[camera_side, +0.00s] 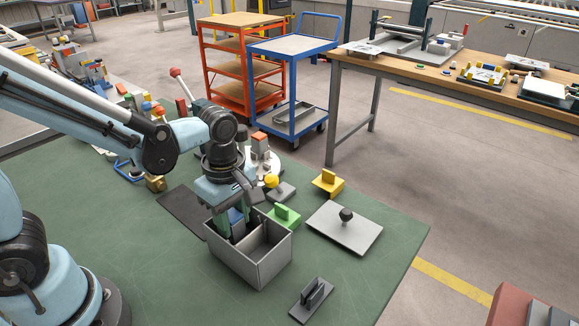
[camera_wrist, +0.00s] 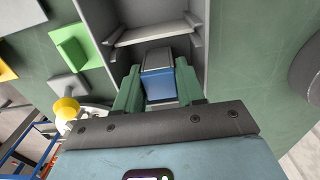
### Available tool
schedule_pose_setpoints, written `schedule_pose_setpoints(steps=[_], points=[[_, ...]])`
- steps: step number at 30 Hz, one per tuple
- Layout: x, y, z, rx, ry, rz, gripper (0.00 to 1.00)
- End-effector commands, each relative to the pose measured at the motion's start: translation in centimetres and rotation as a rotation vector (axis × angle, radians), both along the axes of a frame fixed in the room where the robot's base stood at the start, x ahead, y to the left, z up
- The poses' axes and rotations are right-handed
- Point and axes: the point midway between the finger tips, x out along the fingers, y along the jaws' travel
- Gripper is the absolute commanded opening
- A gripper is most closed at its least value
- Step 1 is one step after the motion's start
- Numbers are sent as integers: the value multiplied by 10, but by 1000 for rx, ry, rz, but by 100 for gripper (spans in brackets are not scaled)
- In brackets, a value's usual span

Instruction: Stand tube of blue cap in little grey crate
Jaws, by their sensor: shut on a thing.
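The little grey crate (camera_side: 262,262) stands on the green table in the side view, with a divider between its compartments. Its walls and divider also show at the top of the wrist view (camera_wrist: 150,35). My gripper (camera_side: 230,228) points down into the crate's far-left compartment. In the wrist view my gripper's green fingers (camera_wrist: 158,88) are shut on the tube of blue cap (camera_wrist: 158,86). Its blue end faces the camera, with a grey face beyond. In the side view a bit of blue (camera_side: 236,215) shows between the fingers. The tube's lower end is hidden, so I cannot tell whether it touches the crate floor.
A green handled block (camera_side: 285,217) stands close behind the crate. A grey plate with a dark knob (camera_side: 345,232) lies to the right, and a grey bracket (camera_side: 313,298) in front. A dark mat (camera_side: 180,208) lies left.

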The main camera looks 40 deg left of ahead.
Motion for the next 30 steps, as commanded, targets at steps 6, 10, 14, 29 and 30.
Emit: schedule_pose_setpoints(steps=[6, 10, 14, 29, 30], points=[[0, 0, -4, 0, 0, 0, 12], [0, 0, -6, 0, 0, 0, 12], [0, 0, -9, 0, 0, 0, 12], [0, 0, -18, 0, 0, 0, 12], [0, 0, -18, 0, 0, 0, 12]])
